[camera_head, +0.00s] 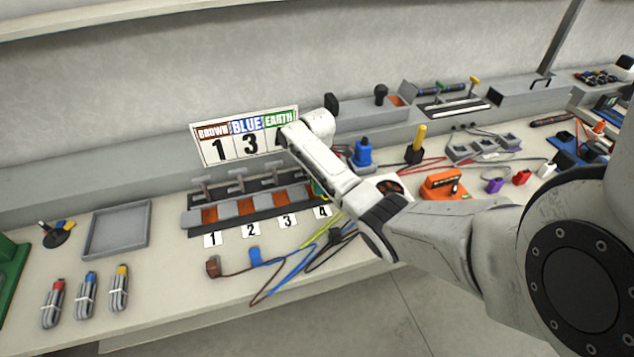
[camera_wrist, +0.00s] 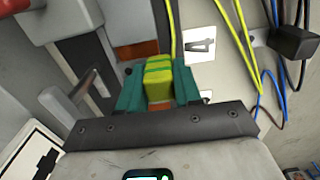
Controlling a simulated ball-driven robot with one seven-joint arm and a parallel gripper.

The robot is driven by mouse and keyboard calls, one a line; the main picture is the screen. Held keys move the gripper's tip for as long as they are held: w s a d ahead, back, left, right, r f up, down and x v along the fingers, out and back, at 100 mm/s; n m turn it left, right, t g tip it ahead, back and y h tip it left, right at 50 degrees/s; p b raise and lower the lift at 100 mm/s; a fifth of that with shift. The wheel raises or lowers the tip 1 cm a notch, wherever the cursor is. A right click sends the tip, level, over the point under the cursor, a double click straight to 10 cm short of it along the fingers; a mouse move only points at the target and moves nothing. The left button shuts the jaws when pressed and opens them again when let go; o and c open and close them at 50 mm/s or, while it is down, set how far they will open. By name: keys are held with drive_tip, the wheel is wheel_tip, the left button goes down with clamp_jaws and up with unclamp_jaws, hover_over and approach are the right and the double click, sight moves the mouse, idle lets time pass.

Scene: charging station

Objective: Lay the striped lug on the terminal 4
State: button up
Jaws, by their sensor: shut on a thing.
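My gripper (camera_wrist: 159,92) has teal fingers shut on the green-and-yellow striped lug (camera_wrist: 158,72), whose striped cable (camera_wrist: 172,30) runs away from it. In the wrist view the lug is over the terminal row beside the label 4 (camera_wrist: 202,46). A copper-coloured patch (camera_wrist: 137,50) of the row shows just beyond the lug. I cannot tell whether the lug touches the terminal. In the head view my arm mostly hides the gripper and terminal 4; label 4 (camera_head: 322,212) shows.
Terminals 1 (camera_head: 209,216), 2 and 3 look empty, with clamp levers behind them. A brown lug (camera_head: 213,267) and blue lug (camera_head: 255,257) lie in front on cables. A card (camera_head: 240,137) reads brown 1, blue 3, earth 4. A grey tray (camera_head: 92,240) stands left.

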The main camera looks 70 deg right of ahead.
drive_tip(key=shift+f+b, duration=0.85)
drive_tip(key=shift+f, duration=0.55)
drive_tip(key=o, duration=1.1)
wheel_tip(320, 180, up, 11)
drive_tip(key=shift+f+b, duration=0.1)
drive_tip(key=shift+b, duration=0.2)
